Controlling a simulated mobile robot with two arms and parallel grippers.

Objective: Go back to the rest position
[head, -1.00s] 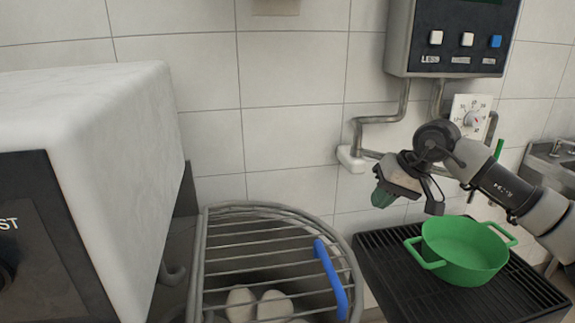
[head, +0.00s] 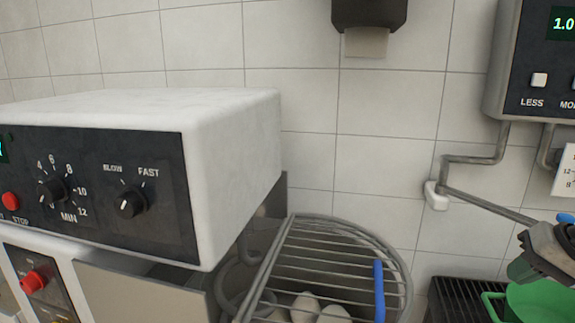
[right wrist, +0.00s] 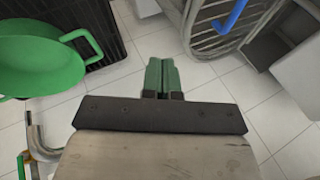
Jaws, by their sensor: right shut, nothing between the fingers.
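My right gripper (head: 522,270) is at the right edge of the head view, in front of the tiled wall and next to the green pot (head: 540,302). My left gripper is in neither view.
A white machine (head: 215,105) with dials fills the left. A round wire guard (head: 330,235) with a blue handle (head: 379,290) covers pale lumps. The pot is on a black slatted stand (head: 455,300). A control box (head: 505,60) and pipe (head: 470,158) are on the wall.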

